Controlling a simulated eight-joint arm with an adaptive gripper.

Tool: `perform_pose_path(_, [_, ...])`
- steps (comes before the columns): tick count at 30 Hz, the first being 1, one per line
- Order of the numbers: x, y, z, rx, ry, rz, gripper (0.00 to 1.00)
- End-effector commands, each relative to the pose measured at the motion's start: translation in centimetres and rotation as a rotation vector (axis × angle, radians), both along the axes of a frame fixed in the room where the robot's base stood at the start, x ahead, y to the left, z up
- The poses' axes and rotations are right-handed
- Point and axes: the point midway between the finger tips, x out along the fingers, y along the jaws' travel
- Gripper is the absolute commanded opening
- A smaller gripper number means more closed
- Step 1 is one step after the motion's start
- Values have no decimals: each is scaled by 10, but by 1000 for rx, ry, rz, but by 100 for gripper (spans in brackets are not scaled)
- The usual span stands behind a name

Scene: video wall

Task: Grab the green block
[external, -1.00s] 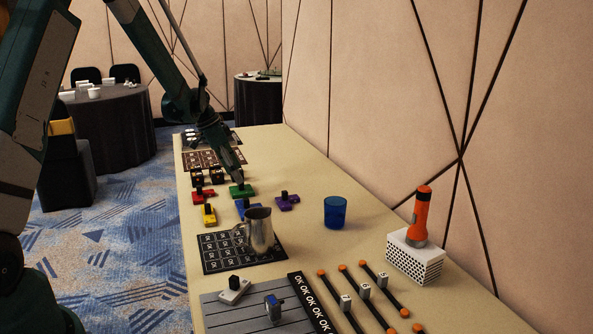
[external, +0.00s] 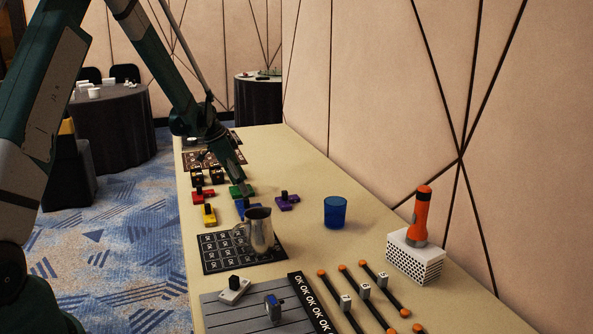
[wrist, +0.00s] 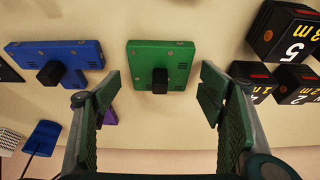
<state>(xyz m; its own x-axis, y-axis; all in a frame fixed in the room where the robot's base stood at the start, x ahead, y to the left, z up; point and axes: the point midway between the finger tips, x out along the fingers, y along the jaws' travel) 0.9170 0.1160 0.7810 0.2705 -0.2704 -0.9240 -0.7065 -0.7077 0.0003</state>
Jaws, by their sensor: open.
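The green block (wrist: 161,58) is a flat green piece with a black knob, lying on the table. It sits between and just beyond my open fingers in the wrist view. In the external view the green block (external: 237,192) is partly hidden by my gripper (external: 241,183), which is low over it. In the wrist view my gripper (wrist: 160,95) is open, one finger at each side, with nothing between the pads. I cannot tell whether a finger touches the block.
A blue block (wrist: 57,60) lies left of the green one in the wrist view, and black numbered cubes (wrist: 280,40) lie right. Red (external: 202,195), yellow (external: 209,215) and purple (external: 287,202) blocks, a metal pitcher (external: 260,232) and a blue cup (external: 335,211) stand on the table.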

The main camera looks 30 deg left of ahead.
Motion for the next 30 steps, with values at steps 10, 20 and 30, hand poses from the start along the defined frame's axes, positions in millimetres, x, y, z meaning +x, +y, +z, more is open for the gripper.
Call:
perform_pose_path(10, [0,0,1,0,0,0,69])
perform_pose_path(20, [0,0,1,0,0,0,45])
perform_pose_path(30, [0,0,1,0,0,0,35])
